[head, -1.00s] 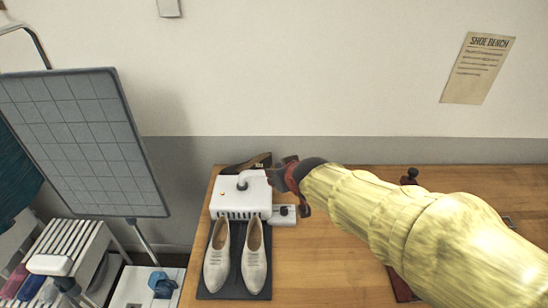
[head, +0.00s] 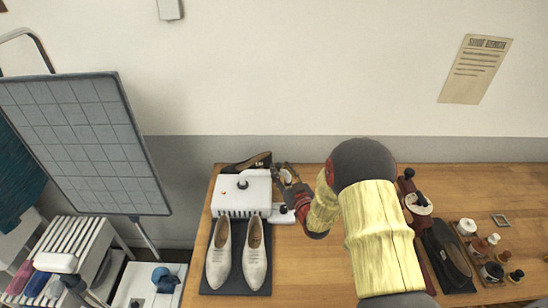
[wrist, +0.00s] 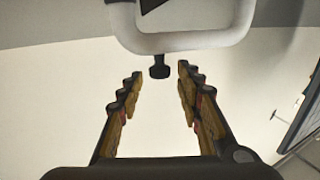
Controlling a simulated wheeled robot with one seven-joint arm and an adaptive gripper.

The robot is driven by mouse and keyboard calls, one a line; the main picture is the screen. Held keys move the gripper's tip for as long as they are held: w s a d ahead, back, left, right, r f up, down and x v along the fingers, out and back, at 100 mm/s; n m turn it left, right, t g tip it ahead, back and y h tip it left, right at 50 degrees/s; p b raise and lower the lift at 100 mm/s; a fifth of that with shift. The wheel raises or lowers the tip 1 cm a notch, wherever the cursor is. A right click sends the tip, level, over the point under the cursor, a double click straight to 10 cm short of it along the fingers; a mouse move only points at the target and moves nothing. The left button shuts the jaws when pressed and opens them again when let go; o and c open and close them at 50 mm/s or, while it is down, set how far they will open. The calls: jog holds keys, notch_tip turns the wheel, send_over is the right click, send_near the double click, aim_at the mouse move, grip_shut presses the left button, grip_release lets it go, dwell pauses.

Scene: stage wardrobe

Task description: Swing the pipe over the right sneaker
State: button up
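Two off-white shoes stand side by side on a dark mat (head: 243,289) in front of a white box (head: 228,202) with a dark knob on top. The right shoe (head: 255,262) is on the mat's right half. My gripper (head: 284,182) is just right of the box, in front of the wall. In the wrist view my gripper (wrist: 156,95) is open and empty. A white bent tube (wrist: 185,42), probably the pipe, crosses ahead of the fingers. A short dark knob (wrist: 159,68) hangs below it, between and beyond the fingertips. In the head view the pipe is mostly hidden by my gripper.
A small white unit (head: 283,220) with a black knob sits right of the box. A brown shoe (head: 252,161) lies behind it. A grey gridded panel (head: 85,140) rises at the left.

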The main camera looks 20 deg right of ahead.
jog(key=shift+f, duration=0.15)
jog(key=w, duration=0.7)
jog(key=shift+w, duration=0.3)
jog(key=shift+c, duration=1.1)
grip_shut()
